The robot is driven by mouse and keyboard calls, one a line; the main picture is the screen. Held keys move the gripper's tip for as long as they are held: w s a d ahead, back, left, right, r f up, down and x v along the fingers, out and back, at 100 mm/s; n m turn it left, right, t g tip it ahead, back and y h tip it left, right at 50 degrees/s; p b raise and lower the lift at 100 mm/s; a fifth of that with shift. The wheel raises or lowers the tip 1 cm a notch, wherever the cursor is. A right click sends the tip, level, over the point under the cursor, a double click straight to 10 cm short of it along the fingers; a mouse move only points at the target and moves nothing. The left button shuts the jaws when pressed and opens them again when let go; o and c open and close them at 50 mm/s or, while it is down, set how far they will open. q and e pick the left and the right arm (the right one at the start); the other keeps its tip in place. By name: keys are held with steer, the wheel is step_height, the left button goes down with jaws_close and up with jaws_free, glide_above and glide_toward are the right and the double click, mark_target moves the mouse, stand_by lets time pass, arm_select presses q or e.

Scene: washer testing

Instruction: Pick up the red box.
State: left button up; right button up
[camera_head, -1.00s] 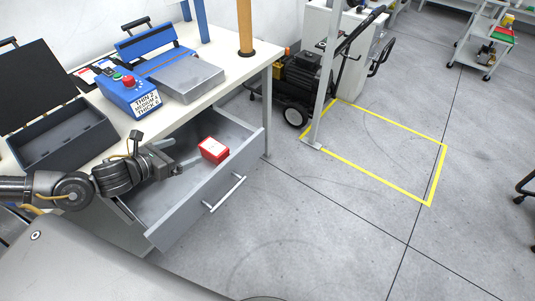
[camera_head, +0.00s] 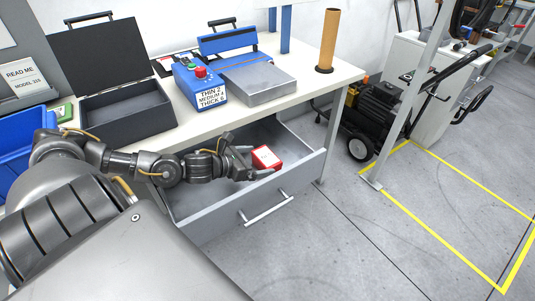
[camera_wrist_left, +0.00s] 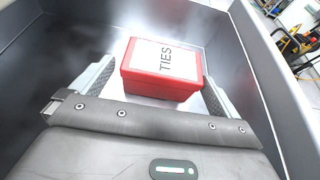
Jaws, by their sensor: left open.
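The red box (camera_head: 266,157) has a white top and sits in the open grey drawer (camera_head: 293,187) under the workbench. In the left wrist view the red box (camera_wrist_left: 162,70) shows the word TIES on its lid. My left gripper (camera_head: 257,161) reaches into the drawer from the left and is open. In the left wrist view the fingers of my left gripper (camera_wrist_left: 155,92) lie to either side of the box's near part. I cannot tell whether either finger touches it. My right gripper is not in view.
The workbench (camera_head: 330,82) above the drawer carries an open dark case (camera_head: 128,112), a blue control box (camera_head: 198,85) and a metal plate device (camera_head: 258,83). The drawer walls stand close around the gripper. Open floor lies to the right, with a wheeled machine (camera_head: 374,115).

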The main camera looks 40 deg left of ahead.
mark_target(270, 158)
arm_select(q)
steer(key=shift+x, duration=2.85)
steer(key=shift+d+r, duration=0.15)
steer(key=c, duration=0.7)
steer(key=shift+c, duration=0.6)
steer(key=shift+r, duration=0.15)
